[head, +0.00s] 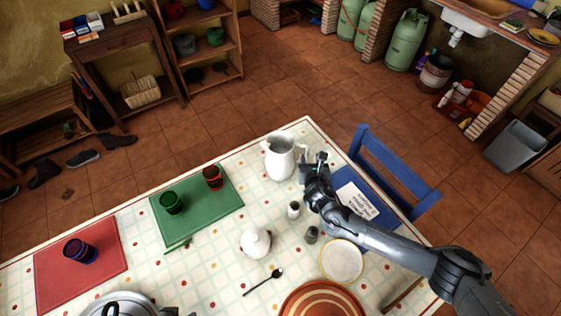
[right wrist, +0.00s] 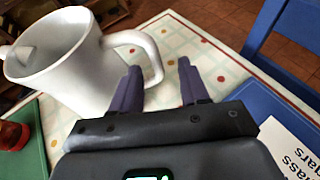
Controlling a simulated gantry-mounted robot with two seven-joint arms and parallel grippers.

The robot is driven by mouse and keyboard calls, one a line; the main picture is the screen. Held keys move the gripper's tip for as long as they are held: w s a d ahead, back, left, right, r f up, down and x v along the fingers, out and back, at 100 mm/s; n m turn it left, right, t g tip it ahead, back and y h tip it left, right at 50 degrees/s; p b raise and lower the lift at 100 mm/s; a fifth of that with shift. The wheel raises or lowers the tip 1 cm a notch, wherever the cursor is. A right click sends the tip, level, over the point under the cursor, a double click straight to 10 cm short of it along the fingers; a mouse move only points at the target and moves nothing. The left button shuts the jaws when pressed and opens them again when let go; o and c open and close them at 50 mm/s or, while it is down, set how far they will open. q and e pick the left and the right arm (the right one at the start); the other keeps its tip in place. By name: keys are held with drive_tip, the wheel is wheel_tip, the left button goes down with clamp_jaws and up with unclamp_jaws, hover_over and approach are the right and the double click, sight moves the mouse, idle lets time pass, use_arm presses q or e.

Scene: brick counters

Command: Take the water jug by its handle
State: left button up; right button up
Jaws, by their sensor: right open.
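The white water jug (head: 279,160) stands upright near the far edge of the table. Its handle is on the right, toward my right gripper (head: 314,164), and is partly hard to make out in the head view. In the right wrist view the jug (right wrist: 62,65) fills the left side. Its curved handle (right wrist: 152,50) shows beyond the fingers of my right gripper (right wrist: 159,75). The fingers are apart, and the left finger overlaps part of the handle. I cannot tell whether they touch. My left gripper is not in view.
A green mat (head: 225,205) with red and green cups lies left of the jug. A blue mat (head: 379,218) with a paper and a blue chair (head: 395,170) are at right. Small shakers (head: 293,210) and a white lidded pot (head: 255,242) stand nearer.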

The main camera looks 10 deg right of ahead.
sight(307, 154)
drive_tip(key=shift+b+x, duration=0.6)
drive_tip(key=shift+x, duration=1.7)
drive_tip(key=shift+a, duration=0.2)
clamp_jaws()
drive_tip(key=shift+r, duration=0.15)
